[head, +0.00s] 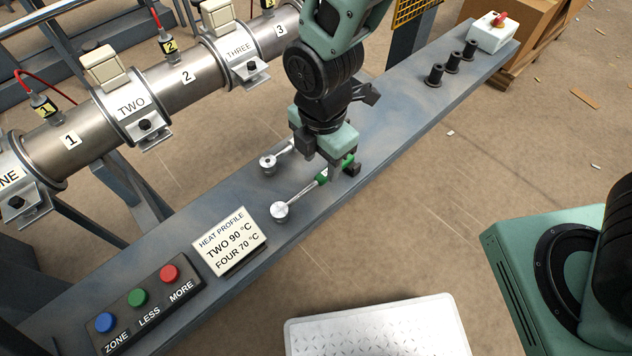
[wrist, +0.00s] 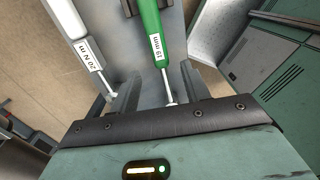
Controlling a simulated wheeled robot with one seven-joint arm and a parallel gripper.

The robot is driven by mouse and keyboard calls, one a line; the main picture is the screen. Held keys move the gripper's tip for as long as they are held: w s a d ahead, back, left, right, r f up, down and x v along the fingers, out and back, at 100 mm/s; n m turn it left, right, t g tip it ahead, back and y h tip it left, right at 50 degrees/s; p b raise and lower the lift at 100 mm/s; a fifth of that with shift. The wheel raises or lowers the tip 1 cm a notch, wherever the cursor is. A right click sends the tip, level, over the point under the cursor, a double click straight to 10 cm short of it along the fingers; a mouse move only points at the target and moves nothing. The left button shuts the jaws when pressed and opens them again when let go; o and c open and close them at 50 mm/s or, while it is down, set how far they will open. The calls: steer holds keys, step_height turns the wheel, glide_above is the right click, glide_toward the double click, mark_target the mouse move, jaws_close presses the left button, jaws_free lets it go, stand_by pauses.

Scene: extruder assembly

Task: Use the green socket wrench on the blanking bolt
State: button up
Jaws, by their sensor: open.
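The green socket wrench (head: 322,178) lies on the grey bench, its round socket head (head: 280,211) toward the lower left. In the wrist view its green handle (wrist: 149,30) is marked 19 mm. My gripper (head: 340,170) is open low over the bench, its fingers on either side of the handle; whether they touch it I cannot tell. A second wrench (head: 268,163), with a white handle marked 20 N m in the wrist view (wrist: 82,45), lies beside it, partly hidden by my gripper. I cannot tell which bolt is the blanking bolt; black bolts (head: 144,125) show on the barrel clamps.
A steel barrel (head: 187,77) with numbered zones runs along the bench's left. A heat profile sign (head: 229,242) and a three-button box (head: 137,298) stand at the near end.

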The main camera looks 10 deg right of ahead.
mark_target(323, 175)
steer(key=shift+d+f+b, duration=0.2)
steer(key=shift+f+b, duration=0.2)
steer(key=shift+f, duration=2.55)
jaws_close()
